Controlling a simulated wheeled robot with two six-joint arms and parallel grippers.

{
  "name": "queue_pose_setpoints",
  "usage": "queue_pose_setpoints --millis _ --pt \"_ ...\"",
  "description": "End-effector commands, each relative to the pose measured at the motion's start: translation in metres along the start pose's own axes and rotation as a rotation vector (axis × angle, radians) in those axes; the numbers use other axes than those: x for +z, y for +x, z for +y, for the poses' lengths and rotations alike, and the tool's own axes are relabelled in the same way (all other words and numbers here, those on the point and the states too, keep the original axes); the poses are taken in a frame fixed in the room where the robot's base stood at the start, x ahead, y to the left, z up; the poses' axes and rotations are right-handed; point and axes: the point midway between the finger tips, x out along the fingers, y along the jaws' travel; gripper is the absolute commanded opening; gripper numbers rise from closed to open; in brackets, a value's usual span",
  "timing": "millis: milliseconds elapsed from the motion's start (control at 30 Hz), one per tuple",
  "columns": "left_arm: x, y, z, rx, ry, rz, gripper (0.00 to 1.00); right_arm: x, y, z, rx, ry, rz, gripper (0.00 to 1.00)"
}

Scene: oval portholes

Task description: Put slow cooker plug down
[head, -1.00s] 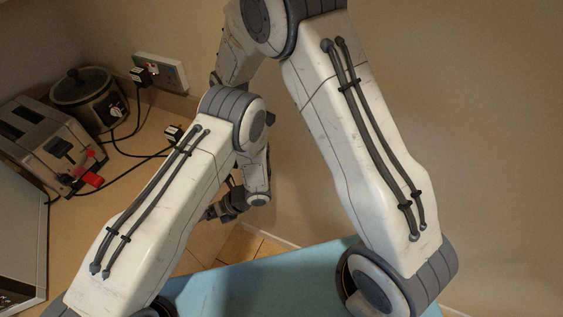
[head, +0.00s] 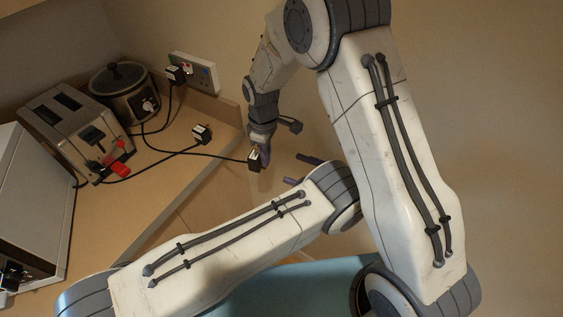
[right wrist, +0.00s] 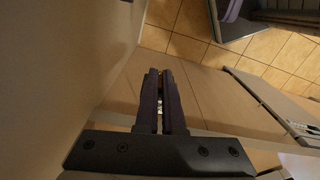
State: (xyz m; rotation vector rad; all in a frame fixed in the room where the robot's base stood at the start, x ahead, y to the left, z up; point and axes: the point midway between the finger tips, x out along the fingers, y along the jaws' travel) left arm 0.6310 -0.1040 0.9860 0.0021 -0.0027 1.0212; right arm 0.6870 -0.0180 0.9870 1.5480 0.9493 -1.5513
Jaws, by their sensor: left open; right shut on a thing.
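A black plug with a pale face (head: 255,160) is between the fingertips of my right gripper (head: 262,150). The gripper points down beside the counter's right edge. A black cable runs from this plug left across the counter towards the slow cooker (head: 124,92), at the back left. In the right wrist view, the fingers (right wrist: 160,98) are close together with only a small pale bit of the plug between them. My left gripper (head: 299,170) is open and empty to the right of the plug, partly hidden behind its own arm.
Another plug (head: 202,135) lies on the wooden counter (head: 185,160). A third is in the wall socket (head: 196,72). A toaster (head: 75,130) with a red lever and a white appliance (head: 28,200) stand at left. Clear counter lies around the loose plug and in front of it.

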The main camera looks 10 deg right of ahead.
Motion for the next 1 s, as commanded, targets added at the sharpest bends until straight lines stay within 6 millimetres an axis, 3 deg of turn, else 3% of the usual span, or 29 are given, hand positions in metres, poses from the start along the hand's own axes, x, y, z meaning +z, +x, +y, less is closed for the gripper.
queue_pose_setpoints --millis 300,500,700,1000 --pt "0.000 0.061 0.001 0.006 0.004 0.001 0.93 0.000 0.000 0.000 0.000 -0.001 0.000 0.00" --pt "0.000 0.092 0.001 0.004 0.002 0.003 0.93 0.000 0.000 0.000 0.000 -0.001 0.000 0.00" --pt "-0.001 0.107 0.001 0.002 0.003 0.003 0.93 0.000 0.000 0.000 0.000 -0.001 0.000 0.00" --pt "-0.001 0.109 0.001 0.001 0.003 0.003 0.93 0.000 0.000 0.000 0.000 0.000 0.000 0.00"
